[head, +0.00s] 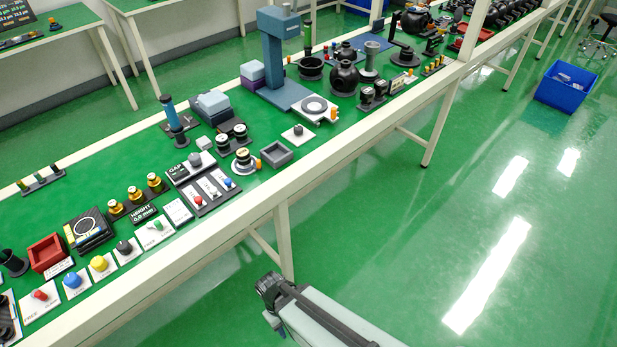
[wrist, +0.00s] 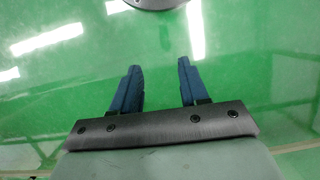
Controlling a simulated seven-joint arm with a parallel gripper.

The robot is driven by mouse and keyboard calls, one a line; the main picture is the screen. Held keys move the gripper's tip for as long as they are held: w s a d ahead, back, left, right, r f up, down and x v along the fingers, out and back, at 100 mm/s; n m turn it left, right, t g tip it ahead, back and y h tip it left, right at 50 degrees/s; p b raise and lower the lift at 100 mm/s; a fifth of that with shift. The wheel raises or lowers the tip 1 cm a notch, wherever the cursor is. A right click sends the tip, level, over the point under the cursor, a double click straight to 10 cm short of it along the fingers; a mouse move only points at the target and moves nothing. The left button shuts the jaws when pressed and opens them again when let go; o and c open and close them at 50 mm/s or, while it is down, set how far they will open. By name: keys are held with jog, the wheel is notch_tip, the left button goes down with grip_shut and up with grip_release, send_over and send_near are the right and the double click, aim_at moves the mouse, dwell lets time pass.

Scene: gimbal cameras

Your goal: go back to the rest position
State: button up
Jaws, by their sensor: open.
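My gripper shows in the wrist view (wrist: 158,88) with its two blue fingers apart and nothing between them. Behind the fingers in that view is green, glossy floor. In the head view my arm (head: 325,318) reaches in from the bottom edge, in front of the workbench and over the floor. The fingertips cannot be made out in the head view. The arm is apart from the things on the bench.
A long green-topped workbench (head: 110,212) runs from lower left to upper right, crowded with knobs, trays and fixtures. A tall blue-grey stand (head: 277,55) rises from it. A blue crate (head: 566,86) sits on the floor.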

jog(key=s+d+f+m+g, duration=0.1)
jog(key=d+f+m, duration=0.1)
jog(key=d, duration=0.6)
jog(key=s+d+f+m+g+y, duration=0.1)
jog(key=s+d+f+m, duration=0.1)
jog(key=d, duration=0.6)
jog(key=s+d+f+m+g+y, duration=0.1)
jog(key=s+d+f+m+g, duration=0.1)
jog(key=d, duration=0.6)
jog(key=shift+s+d+f+m, duration=0.15)
jog(key=shift+d+f+m, duration=0.15)
jog(key=shift+f+m, duration=0.8)
jog(key=shift+r, duration=0.25)
